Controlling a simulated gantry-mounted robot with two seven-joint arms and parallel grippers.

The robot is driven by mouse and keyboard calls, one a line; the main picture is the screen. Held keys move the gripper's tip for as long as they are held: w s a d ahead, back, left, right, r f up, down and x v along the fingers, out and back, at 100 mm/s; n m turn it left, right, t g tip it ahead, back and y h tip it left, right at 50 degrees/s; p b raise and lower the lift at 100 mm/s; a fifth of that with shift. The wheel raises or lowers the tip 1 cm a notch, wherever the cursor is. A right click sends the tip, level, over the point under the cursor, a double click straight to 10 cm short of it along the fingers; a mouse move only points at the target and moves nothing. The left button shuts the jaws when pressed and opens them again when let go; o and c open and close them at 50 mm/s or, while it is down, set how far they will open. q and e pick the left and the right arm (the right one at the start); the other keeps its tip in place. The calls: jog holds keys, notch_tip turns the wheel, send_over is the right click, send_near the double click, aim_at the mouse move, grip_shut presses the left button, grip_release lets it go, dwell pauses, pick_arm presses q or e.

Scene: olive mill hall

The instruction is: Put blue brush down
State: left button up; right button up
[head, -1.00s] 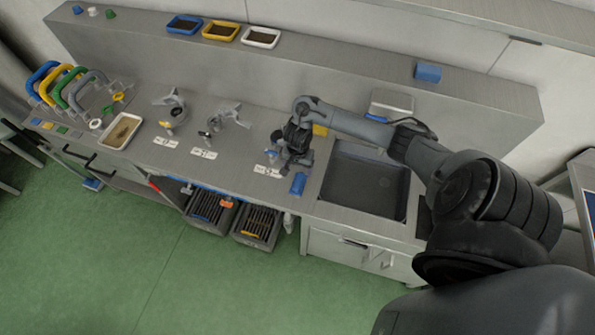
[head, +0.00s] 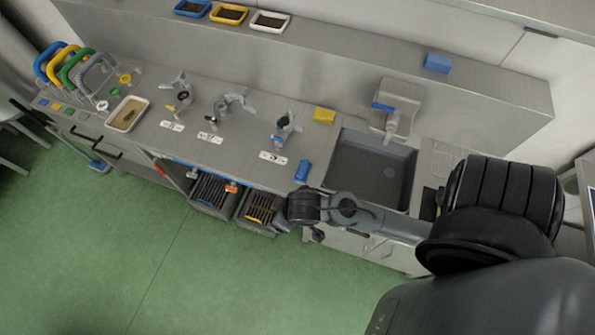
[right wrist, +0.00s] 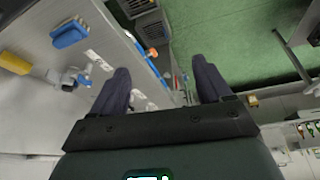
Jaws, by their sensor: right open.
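A blue brush (head: 302,171) lies on the steel counter (head: 235,150) near its front edge, left of the sink. It also shows in the right wrist view (right wrist: 70,33), left of my gripper and apart from it. My right gripper (right wrist: 160,66) is open, with nothing between its fingers. In the head view my right arm reaches in from the right, with its wrist by the counter's front edge, close to the brush; the fingertips are hard to make out there. My left gripper is not in view.
The sink (head: 370,170) is right of the brush, with a blue-handled tap (head: 390,108) behind it. A yellow block (head: 324,115) and a metal device (head: 284,130) stand behind the brush. Dark crates (head: 212,191) sit below the counter. A blue block (head: 437,62) is on the ledge.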

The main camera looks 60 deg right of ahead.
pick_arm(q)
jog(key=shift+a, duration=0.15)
pick_arm(e)
jog(key=s+r+n, duration=0.2)
jog(key=s+r, duration=0.2)
jog(key=s, duration=0.1)
jog(key=shift+s+g, duration=0.15)
jog(key=shift+g, duration=0.25)
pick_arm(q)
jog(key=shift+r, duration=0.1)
pick_arm(e)
jog(key=shift+r, duration=0.1)
